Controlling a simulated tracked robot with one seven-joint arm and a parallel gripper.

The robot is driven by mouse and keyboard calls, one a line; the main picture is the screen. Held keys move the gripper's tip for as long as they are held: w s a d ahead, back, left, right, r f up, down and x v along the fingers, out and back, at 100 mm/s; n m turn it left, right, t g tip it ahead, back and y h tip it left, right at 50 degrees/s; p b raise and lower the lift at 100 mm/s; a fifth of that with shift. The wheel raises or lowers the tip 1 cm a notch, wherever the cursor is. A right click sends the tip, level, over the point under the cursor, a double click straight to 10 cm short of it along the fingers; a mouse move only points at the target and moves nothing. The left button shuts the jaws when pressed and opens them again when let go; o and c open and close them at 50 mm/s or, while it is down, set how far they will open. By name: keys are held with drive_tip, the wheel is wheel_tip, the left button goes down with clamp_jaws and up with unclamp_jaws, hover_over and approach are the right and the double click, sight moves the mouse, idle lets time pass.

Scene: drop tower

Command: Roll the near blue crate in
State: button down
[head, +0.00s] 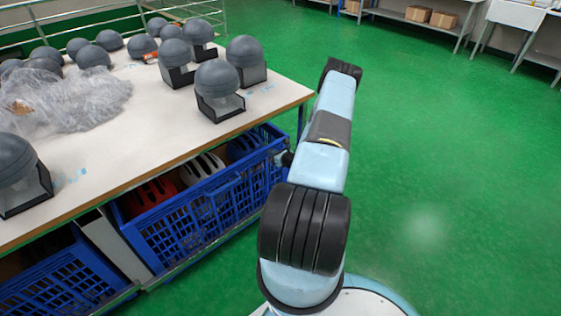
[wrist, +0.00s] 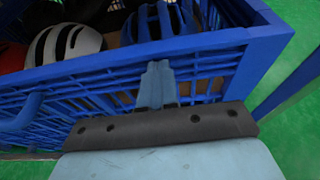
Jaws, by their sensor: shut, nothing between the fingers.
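A blue slatted crate (head: 190,232) holding helmets stands low under the table, its long side sticking out past the table edge. Its rim and front wall fill much of the wrist view (wrist: 205,42). Inside are a white helmet (wrist: 65,46), a blue helmet (wrist: 153,22) and a red helmet (head: 150,195). My gripper (wrist: 157,72) is shut and empty, its fingertips close against the crate's outer wall just under the rim. I cannot tell whether they touch. In the head view my gripper (head: 284,159) is small, at the crate's right end.
A second blue crate (head: 62,282) is at the lower left under the same table (head: 150,145). Grey domes in black holders (head: 218,88) and a clear plastic sheet (head: 65,104) lie on top. A table leg (head: 301,122) stands near my gripper. Green floor is free at right.

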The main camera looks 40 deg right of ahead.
sight(267, 147)
drive_tip(key=w, duration=0.4)
drive_tip(key=shift+w+a, duration=0.15)
drive_tip(key=shift+w+r, duration=0.25)
drive_tip(key=shift+w, duration=0.2)
drive_tip(key=shift+s+f, duration=0.15)
drive_tip(key=shift+s, duration=0.4)
drive_tip(key=f+v, duration=0.1)
drive_tip(key=v, duration=1.2)
drive_tip(key=shift+s, duration=0.55)
